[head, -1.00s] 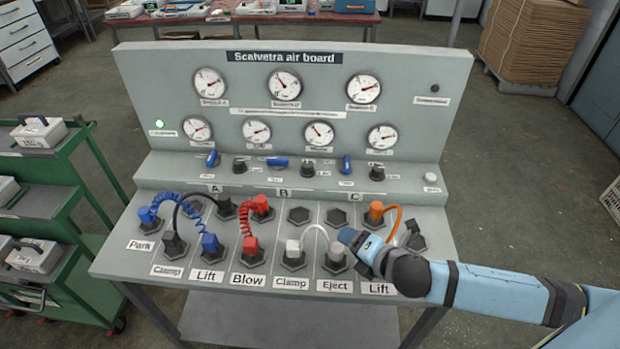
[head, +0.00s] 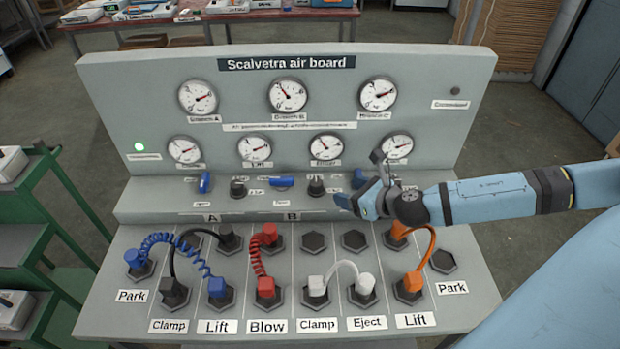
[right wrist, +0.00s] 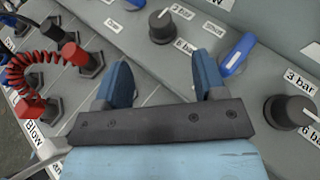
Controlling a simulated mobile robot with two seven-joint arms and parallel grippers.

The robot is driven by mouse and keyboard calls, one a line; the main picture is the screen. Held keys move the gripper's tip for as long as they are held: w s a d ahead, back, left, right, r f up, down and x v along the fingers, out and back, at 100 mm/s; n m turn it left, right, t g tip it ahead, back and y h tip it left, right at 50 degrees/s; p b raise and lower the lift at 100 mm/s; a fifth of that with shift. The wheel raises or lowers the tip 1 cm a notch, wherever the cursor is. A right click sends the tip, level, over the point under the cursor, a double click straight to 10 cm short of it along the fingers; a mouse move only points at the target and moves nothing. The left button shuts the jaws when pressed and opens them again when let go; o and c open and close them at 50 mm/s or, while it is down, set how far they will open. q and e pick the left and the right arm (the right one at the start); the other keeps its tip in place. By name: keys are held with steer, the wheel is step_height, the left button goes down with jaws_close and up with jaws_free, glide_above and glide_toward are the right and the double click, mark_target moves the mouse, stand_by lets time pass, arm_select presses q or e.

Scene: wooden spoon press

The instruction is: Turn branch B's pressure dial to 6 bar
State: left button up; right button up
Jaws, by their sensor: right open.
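Branch B's pressure dial (head: 316,186) is a round black knob on the board's sloped ledge, above the B label (head: 293,217). In the right wrist view the dial (right wrist: 161,27) sits beyond the fingers, between "2 bar" and "6 bar" labels; its white mark points towards the "2 bar" side. My right gripper (head: 351,191) is open and empty, to the right of the dial and apart from it. Its two blue fingers (right wrist: 163,77) show in the right wrist view with nothing between them. The upper middle gauge (head: 288,95) has its needle pointing up and left. My left gripper is out of view.
A blue lever (head: 282,182) is left of the dial. Another blue lever (right wrist: 238,53) and black dial (right wrist: 291,112) lie to its right. Coloured hoses, including a red one (head: 258,252) and a white one (head: 342,266), run across the lower panel.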

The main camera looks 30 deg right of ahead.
mark_target(318, 183)
steer(key=x, duration=1.2)
steer(key=shift+p, duration=0.3)
steer(key=c, duration=0.9)
